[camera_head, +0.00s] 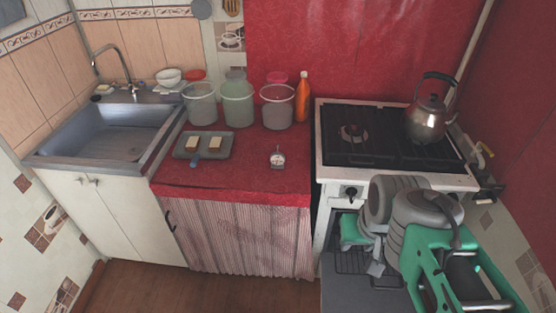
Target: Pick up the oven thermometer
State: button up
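The oven thermometer (277,158) is a small round dial with a pale face and a metal rim and base. It stands upright on the red oilcloth counter (255,178), right of the grey tray and near the middle of the view. Nothing touches it. My grey and green arm is folded at the lower right, in front of the stove and well apart from the thermometer. The fingertips of my gripper cannot be made out, so its opening and contents are unclear.
A grey tray (187,153) with two pale yellow blocks lies left of the thermometer. Translucent buckets (237,108) and an orange bottle (302,98) stand behind. A stove (384,140) with a kettle (428,118) is right; a sink (105,140) is left. The counter front is clear.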

aim_at(277, 159)
jog(key=u, duration=0.4)
jog(key=k, duration=0.5)
jog(key=u, duration=1.45)
jog(key=i, duration=1.35)
jog(key=z, duration=0.5)
jog(key=i, duration=0.6)
jog(key=z, duration=0.4)
